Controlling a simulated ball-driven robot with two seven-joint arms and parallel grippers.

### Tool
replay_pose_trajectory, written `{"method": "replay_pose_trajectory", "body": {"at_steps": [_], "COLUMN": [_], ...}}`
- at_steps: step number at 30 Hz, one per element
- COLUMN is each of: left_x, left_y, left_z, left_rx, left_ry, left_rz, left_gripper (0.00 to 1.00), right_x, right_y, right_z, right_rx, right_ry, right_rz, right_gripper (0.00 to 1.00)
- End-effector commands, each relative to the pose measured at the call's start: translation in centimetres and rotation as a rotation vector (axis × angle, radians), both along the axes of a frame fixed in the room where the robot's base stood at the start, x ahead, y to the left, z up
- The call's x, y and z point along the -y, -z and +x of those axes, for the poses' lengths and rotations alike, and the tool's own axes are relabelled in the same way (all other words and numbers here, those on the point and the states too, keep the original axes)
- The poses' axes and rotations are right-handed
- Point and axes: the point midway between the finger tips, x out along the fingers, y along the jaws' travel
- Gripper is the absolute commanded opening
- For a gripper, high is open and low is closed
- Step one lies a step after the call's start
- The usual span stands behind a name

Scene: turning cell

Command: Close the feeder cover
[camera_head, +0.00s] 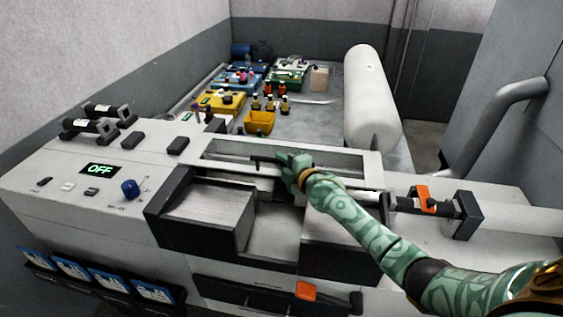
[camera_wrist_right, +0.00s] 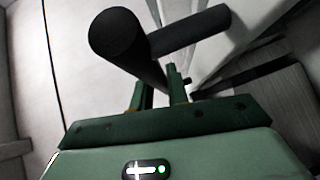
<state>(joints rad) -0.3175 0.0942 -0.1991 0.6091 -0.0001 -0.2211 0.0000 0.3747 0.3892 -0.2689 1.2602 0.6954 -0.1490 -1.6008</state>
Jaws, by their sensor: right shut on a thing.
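The feeder cover (camera_head: 335,155) appears to be the pale panel behind the machine's opening; its exact edges are hard to tell. A dark bar handle (camera_head: 262,160) stands at the opening and shows large as a black round bar in the right wrist view (camera_wrist_right: 118,38). My right gripper (camera_head: 286,165) reaches in from the right, shut on this handle. In the right wrist view its fingers (camera_wrist_right: 160,92) sit on either side of the bar's stem. My arm hides part of the opening. My left gripper is not in view.
An orange-marked clamp (camera_head: 425,196) lies right of my arm. Behind stand a white cylinder (camera_head: 370,95), a yellow bin (camera_head: 259,123) and several small bottles.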

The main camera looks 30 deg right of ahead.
Motion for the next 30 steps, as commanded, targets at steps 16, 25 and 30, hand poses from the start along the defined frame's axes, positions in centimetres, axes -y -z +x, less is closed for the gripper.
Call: {"method": "replay_pose_trajectory", "body": {"at_steps": [16,25,30], "left_x": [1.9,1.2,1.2], "left_y": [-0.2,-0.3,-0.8], "left_z": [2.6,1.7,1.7], "left_rx": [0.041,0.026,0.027], "left_ry": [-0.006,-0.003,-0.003], "left_rz": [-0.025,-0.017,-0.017], "left_gripper": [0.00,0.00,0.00], "right_x": [-0.4,-0.2,0.3], "right_y": [-0.1,-0.2,-0.6], "right_z": [-0.1,-0.7,-4.0], "right_rx": [0.003,0.003,0.002], "right_ry": [-0.006,-0.005,-0.006], "right_rz": [0.002,0.002,0.000], "right_gripper": [0.38,0.38,0.38]}}
